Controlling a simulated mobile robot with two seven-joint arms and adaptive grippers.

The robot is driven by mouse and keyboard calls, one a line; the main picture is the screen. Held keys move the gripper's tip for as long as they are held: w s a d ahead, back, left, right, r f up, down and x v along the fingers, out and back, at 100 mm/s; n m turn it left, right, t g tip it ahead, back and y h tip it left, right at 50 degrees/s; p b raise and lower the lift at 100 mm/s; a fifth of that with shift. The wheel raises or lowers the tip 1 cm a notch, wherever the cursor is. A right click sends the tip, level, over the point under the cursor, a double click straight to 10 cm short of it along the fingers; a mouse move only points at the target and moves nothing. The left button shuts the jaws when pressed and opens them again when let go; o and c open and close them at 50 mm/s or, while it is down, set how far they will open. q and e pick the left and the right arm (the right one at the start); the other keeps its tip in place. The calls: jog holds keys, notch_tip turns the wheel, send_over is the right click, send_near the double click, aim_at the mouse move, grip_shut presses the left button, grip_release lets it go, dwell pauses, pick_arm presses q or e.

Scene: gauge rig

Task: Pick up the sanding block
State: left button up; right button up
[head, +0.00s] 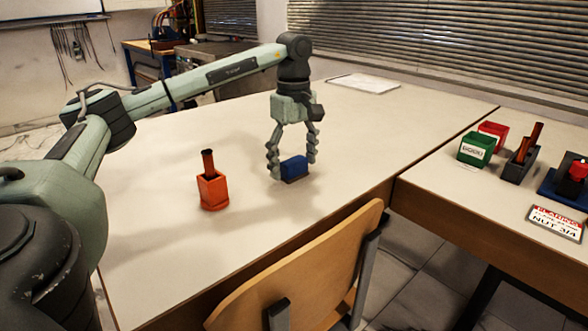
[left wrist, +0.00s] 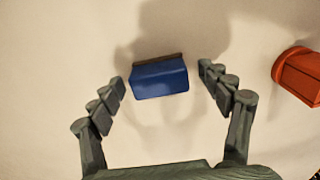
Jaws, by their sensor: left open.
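The sanding block is a blue block with a brown layer along one side. In the head view the sanding block (head: 294,168) lies on the light table. My left gripper (head: 293,170) points down over it, fingers spread on either side of it. In the left wrist view the sanding block (left wrist: 159,77) shows ahead of and between the two open fingertips (left wrist: 162,78), with a gap on both sides. Whether the fingertips touch the table I cannot tell. My right gripper is in neither view.
A wooden chair (head: 300,285) is at the front edge. A second table holds a green bin (head: 476,149), red bin (head: 494,130) and sign (head: 556,222). Paper (head: 362,83) lies behind.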

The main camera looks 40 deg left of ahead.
pick_arm(q)
jog(key=shift+c, duration=0.4)
jog(key=c, duration=1.2)
jog(key=shift+r, duration=0.1)
